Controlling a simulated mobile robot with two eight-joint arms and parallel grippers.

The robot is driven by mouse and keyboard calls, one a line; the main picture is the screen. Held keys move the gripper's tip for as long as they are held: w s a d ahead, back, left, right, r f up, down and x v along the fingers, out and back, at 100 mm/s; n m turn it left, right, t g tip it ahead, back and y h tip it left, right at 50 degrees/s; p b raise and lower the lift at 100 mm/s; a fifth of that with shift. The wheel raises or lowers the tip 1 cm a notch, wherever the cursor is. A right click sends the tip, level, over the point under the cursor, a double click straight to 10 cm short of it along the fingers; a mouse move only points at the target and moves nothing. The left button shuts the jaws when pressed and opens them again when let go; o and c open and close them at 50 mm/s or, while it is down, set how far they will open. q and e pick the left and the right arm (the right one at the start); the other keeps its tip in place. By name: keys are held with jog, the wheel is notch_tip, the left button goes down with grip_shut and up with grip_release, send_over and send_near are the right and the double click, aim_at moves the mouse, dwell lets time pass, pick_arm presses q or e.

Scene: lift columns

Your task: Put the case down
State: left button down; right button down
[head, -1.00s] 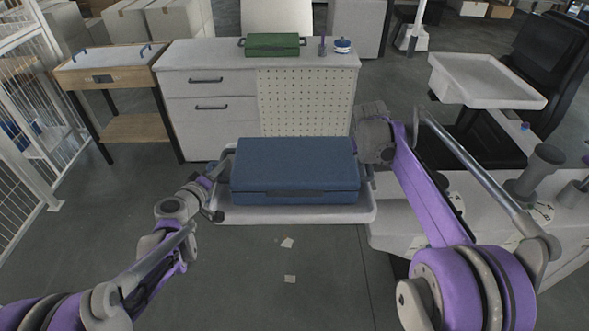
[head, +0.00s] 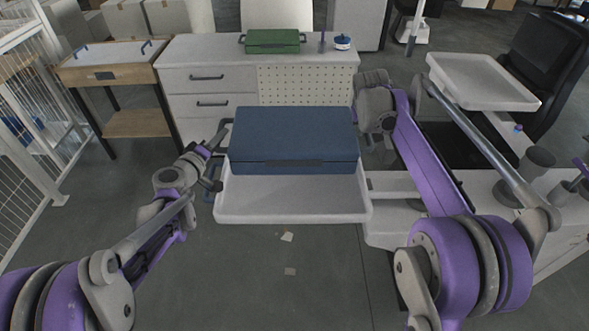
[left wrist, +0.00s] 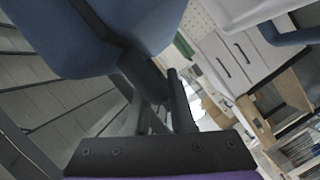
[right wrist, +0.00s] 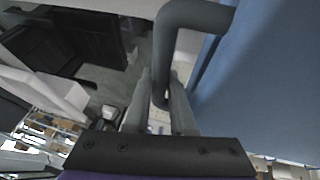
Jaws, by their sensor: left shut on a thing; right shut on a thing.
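The blue case (head: 294,140) is closed and level, over the light grey tray (head: 290,205) in the middle of the head view. Its front edge lies well back from the tray's front rim. I cannot tell how much gap is under it. My left gripper (head: 217,140) is at the case's left side. In the left wrist view its fingers (left wrist: 160,105) are shut on a dark handle beside the blue case (left wrist: 80,40). My right gripper is at the right side. In the right wrist view its fingers (right wrist: 160,100) are shut on the bent grey handle (right wrist: 165,50).
A grey cabinet (head: 210,85) stands behind, with a green case (head: 272,41), a dark bottle and a blue-white item on top. A wooden side table (head: 110,72) and white mesh fence are at left. A white tray (head: 485,80) and black chair are at right.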

pick_arm(q)
jog(key=shift+s, duration=0.1)
pick_arm(e)
jog(key=shift+s+r, duration=0.1)
dwell(0.3)
